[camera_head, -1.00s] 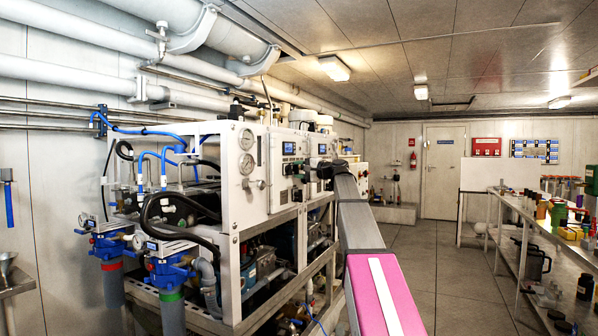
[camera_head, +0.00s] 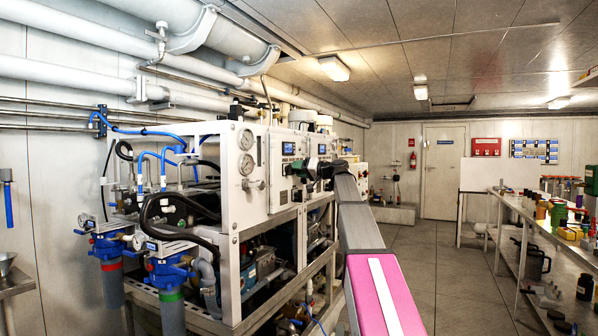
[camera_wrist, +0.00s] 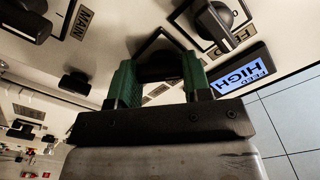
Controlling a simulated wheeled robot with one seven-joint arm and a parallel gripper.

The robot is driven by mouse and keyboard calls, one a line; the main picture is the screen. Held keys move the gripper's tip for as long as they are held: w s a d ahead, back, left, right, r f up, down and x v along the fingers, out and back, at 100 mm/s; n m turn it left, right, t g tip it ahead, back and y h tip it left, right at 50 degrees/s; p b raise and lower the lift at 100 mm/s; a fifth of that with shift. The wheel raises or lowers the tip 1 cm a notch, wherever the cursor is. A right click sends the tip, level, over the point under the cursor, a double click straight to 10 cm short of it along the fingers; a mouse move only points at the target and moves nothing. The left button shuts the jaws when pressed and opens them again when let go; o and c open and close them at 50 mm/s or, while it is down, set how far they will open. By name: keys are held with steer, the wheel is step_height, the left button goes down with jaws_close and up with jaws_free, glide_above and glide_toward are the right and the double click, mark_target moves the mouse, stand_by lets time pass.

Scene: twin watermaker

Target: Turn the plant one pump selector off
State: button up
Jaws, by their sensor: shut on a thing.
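In the wrist view my gripper (camera_wrist: 156,82), with two green fingers, is shut on a black selector knob (camera_wrist: 157,66) on the white panel. One finger is on each side of the knob. The plate behind the knob is partly visible, but its label is mostly covered, so I cannot read its setting. In the head view my gripper (camera_head: 303,169) is at the front panel (camera_head: 283,190) of the near watermaker unit, below a small blue screen (camera_head: 288,148). My forearm hides part of the panel's right side.
In the head view, a shelf bench (camera_head: 512,205) stands to the right; the floor between (camera_head: 430,260) is clear.

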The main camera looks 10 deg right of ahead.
steer(key=shift+n, duration=0.6)
steer(key=o, duration=0.9)
